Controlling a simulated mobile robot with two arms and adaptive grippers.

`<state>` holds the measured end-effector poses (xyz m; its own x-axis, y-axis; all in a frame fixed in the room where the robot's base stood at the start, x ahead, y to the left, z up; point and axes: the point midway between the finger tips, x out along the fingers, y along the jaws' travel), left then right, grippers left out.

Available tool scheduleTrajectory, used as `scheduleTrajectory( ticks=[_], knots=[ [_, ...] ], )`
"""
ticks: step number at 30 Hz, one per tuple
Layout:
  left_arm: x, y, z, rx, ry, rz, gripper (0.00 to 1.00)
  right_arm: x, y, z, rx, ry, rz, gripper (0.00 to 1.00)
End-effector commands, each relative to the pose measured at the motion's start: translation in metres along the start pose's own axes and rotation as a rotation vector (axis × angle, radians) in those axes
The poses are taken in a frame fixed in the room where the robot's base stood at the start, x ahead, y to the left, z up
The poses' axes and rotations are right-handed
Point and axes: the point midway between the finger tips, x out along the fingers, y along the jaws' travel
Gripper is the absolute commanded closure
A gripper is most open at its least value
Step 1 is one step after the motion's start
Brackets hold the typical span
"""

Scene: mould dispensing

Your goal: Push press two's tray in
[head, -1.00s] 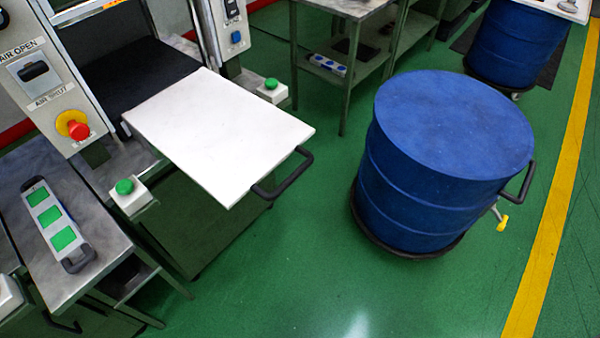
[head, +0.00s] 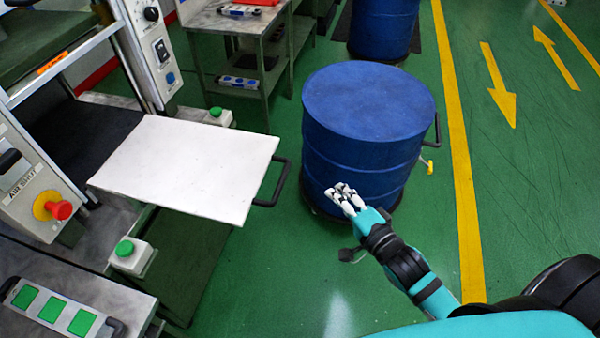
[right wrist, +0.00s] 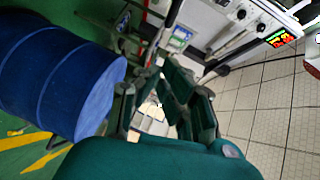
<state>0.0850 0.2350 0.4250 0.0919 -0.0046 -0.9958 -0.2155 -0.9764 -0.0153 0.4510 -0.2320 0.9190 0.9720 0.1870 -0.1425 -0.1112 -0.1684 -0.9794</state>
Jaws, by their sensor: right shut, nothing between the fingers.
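The press's white tray (head: 190,166) sticks out of the press toward the right in the head view, with a black handle (head: 274,184) on its outer edge. The tray's inner end meets the dark press bed (head: 75,137). My right gripper (head: 340,194) is shut and empty. In the head view it is to the right of the tray handle, apart from it, and overlaps the lower part of the blue drum. In the right wrist view its fingers (right wrist: 165,105) show in the middle. My left gripper is not in view.
A blue drum (head: 368,105) stands on the floor right of the tray. Green push buttons (head: 125,249) flank the tray. A bench with a green-button panel (head: 52,308) is at lower left. Green floor is open between tray and drum.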

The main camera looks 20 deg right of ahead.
Motion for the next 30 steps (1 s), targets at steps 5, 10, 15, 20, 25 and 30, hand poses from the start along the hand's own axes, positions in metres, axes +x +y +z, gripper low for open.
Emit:
scheduleTrajectory(
  ticks=[5, 10, 15, 20, 25, 30],
  knots=[
    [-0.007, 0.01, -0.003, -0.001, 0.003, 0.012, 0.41, 0.035, -0.003, 0.0, -0.001, 0.001, -0.004, 1.0],
    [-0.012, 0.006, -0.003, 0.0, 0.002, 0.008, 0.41, 0.073, -0.002, 0.0, -0.002, 0.001, -0.002, 1.0],
    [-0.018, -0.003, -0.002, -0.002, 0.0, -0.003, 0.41, 0.099, -0.002, 0.011, 0.002, 0.0, 0.001, 1.0],
    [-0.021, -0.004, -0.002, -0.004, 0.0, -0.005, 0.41, 0.111, 0.0, 0.024, 0.0, 0.0, 0.002, 1.0],
    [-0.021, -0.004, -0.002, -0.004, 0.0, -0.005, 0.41, 0.116, 0.0, 0.029, -0.002, 0.0, 0.001, 1.0],
    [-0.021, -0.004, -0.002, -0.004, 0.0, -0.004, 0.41, 0.116, 0.001, 0.029, -0.002, 0.0, 0.001, 1.0]
  ],
)
